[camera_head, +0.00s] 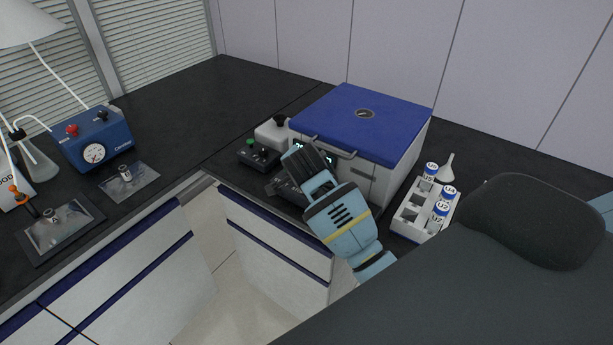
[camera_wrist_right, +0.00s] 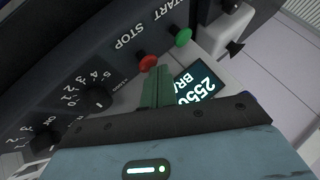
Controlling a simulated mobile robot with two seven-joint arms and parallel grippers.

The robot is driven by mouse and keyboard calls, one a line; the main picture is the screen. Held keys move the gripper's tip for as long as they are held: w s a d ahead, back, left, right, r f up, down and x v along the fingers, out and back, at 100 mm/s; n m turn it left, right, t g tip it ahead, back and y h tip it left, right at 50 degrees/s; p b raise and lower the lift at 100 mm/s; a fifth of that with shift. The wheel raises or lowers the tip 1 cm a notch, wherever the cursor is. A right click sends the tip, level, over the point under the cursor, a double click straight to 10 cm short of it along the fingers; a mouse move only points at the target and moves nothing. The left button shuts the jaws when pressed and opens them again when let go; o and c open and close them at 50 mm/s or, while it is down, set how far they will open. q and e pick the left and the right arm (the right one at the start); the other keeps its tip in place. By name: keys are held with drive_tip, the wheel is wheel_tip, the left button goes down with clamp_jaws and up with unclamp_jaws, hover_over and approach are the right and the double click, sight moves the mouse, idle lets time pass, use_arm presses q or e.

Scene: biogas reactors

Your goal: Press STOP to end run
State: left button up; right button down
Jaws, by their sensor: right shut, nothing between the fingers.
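The red STOP button (camera_wrist_right: 147,62) is on a dark control panel (camera_wrist_right: 75,65) in the right wrist view. The green START button (camera_wrist_right: 183,37) is beside it. My right gripper (camera_wrist_right: 156,82) is shut and empty, its greenish fingertips right at the STOP button; I cannot tell whether they touch it. A lit display (camera_wrist_right: 195,85) reading "2550" is partly covered by the gripper. In the head view the right gripper (camera_head: 297,160) is in front of the blue-lidded machine (camera_head: 365,115) and hides much of its front. My left gripper is not in view.
A blue pump (camera_head: 97,141) is far left.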

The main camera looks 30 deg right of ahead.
drive_tip(key=shift+r, duration=0.65)
drive_tip(key=shift+r, duration=2.5)
